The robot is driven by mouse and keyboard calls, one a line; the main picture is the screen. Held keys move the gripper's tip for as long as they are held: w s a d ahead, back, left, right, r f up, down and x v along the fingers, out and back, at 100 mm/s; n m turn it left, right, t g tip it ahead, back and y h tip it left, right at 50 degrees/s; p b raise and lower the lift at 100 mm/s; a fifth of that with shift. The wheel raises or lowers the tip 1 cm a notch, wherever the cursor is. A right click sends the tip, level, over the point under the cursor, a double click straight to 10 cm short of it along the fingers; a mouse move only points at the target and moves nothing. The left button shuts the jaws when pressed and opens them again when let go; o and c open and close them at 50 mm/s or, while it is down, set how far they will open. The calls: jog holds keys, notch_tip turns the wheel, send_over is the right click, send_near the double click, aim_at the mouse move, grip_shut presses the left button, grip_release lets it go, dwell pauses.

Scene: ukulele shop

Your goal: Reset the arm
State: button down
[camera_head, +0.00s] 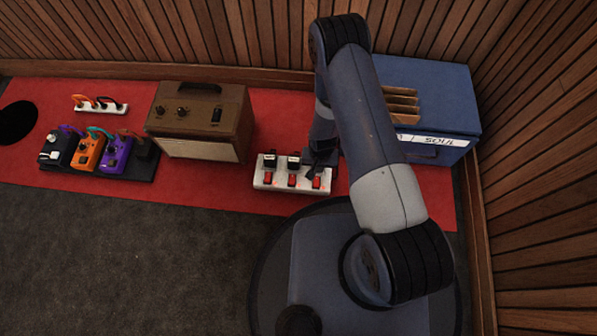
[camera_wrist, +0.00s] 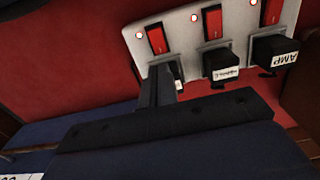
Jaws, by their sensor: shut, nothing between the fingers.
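My gripper (camera_head: 314,172) is shut and empty, low over the right end of a white power strip (camera_head: 262,185). It also shows in the wrist view (camera_wrist: 160,88), its tips beside the strip (camera_wrist: 184,34). I cannot tell whether they touch it. My arm reaches forward and down from the lower right, bent at the elbow. The strip carries red switches (camera_wrist: 157,40) with small red lights beside them. Black plugs sit in it, one labelled AMP (camera_wrist: 273,50) and another with a label too small to read (camera_wrist: 221,64). The gripper partly hides the strip's near end in the wrist view.
A brown amplifier (camera_head: 203,120) stands left of the strip on a red mat (camera_head: 225,188). Coloured pedals (camera_head: 90,150) and a second strip (camera_head: 100,108) lie further left. A blue box (camera_head: 440,100) stands behind my arm at right. Wood-slat walls (camera_head: 540,140) close the back and right.

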aim_at(317, 178)
jog(key=shift+f, duration=0.1)
notch_tip(317, 178, down, 7)
jog(key=b, duration=0.4)
dwell(0.4)
jog(key=shift+r, duration=0.3)
